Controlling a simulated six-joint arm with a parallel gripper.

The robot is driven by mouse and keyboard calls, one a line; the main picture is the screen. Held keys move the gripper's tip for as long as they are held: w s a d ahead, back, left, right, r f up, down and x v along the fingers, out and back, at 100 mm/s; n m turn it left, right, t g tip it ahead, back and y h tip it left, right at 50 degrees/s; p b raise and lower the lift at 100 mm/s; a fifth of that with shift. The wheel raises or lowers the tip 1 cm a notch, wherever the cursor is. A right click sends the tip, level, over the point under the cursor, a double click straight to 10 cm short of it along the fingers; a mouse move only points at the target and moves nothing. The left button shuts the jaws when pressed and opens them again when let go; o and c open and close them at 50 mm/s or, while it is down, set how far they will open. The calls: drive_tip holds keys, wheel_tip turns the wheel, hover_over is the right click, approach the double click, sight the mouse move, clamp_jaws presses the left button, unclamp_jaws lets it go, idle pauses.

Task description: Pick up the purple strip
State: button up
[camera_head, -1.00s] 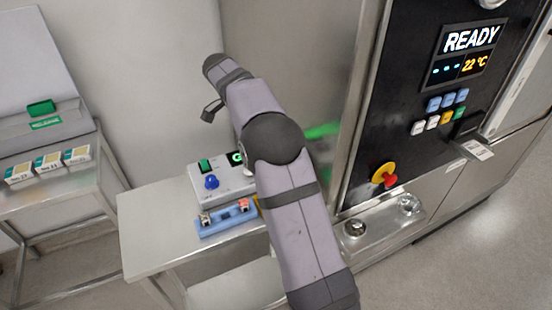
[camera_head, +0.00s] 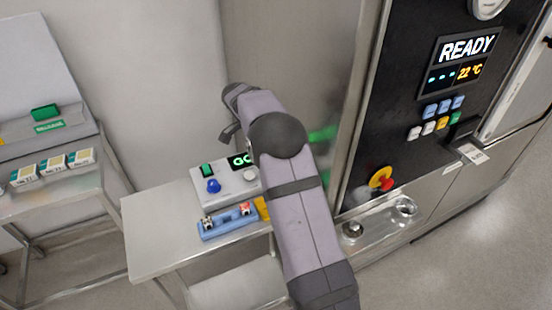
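I cannot make out a purple strip in the head view. A blue holder (camera_head: 214,232) sits on the small side table, with a whitish and a reddish small piece in it. A yellow piece (camera_head: 262,207) lies at its right, partly behind my arm. My arm reaches up and away over the table's right side, and its far end bends down above the table's back. A small dark part there, perhaps my gripper (camera_head: 228,132), hangs clear of the table. Its fingers cannot be made out, nor whether it holds anything.
A grey device (camera_head: 222,186) with a blue knob and a green switch stands behind the holder. Small boxes (camera_head: 52,168) stand on the left table. A machine panel (camera_head: 440,100) reading READY is at right, above a metal tray (camera_head: 378,228). The side table's left part (camera_head: 155,230) is bare.

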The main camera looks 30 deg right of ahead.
drive_tip(key=shift+d+f, duration=0.15)
drive_tip(key=shift+f, duration=0.35)
clamp_jaws()
drive_tip(key=shift+r, duration=0.15)
drive_tip(key=shift+r+b, duration=0.45)
drive_tip(key=shift+r, duration=0.2)
wheel_tip(320, 180, up, 8)
drive_tip(key=b, duration=0.2)
drive_tip(key=shift+d+r, duration=0.15)
